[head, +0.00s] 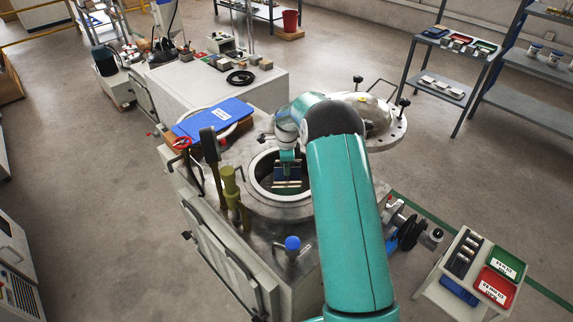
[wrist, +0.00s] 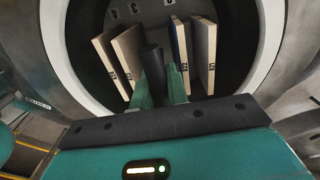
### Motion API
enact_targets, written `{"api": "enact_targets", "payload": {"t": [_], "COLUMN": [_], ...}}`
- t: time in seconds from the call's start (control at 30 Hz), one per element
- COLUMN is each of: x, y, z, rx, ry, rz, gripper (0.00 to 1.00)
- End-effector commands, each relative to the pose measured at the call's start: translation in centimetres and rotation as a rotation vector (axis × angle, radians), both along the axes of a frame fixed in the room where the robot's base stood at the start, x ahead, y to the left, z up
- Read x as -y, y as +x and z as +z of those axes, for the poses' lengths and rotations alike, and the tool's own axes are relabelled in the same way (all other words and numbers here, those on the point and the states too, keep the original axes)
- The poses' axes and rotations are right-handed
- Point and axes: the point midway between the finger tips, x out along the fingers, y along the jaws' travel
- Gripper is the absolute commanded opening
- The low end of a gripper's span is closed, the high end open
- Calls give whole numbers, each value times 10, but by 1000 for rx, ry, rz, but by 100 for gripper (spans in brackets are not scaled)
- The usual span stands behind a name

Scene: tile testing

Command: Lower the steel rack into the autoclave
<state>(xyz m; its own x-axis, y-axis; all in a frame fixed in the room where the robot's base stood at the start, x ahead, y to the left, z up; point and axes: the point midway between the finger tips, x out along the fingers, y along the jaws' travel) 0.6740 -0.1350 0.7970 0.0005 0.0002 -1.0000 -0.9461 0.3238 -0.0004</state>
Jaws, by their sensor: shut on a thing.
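The autoclave (head: 262,208) is a grey cabinet with a round, open mouth, and its domed steel lid (head: 365,112) is swung aside to the right. My gripper (wrist: 162,82) reaches down into the mouth, shut on the dark upright handle (wrist: 153,62) of the steel rack (wrist: 139,14). In the head view the rack, with its pale tiles (head: 287,184), shows inside the opening. In the wrist view numbered tiles stand on edge, two left and two right of the handle, one blue-faced. The pale rim (wrist: 273,50) surrounds them. The rack's underside and the chamber floor are hidden.
A small table with trays (head: 480,270) stands right. Shelving (head: 450,60) and open floor lie behind.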

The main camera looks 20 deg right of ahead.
Motion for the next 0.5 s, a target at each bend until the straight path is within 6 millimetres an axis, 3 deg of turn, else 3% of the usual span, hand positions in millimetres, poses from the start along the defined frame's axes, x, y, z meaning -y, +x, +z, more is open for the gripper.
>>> {"api": "enact_targets", "payload": {"t": [0.5], "x": [0], "y": [2], "z": [-21], "rx": [4], "ry": [0], "rz": [0], "gripper": [0]}}
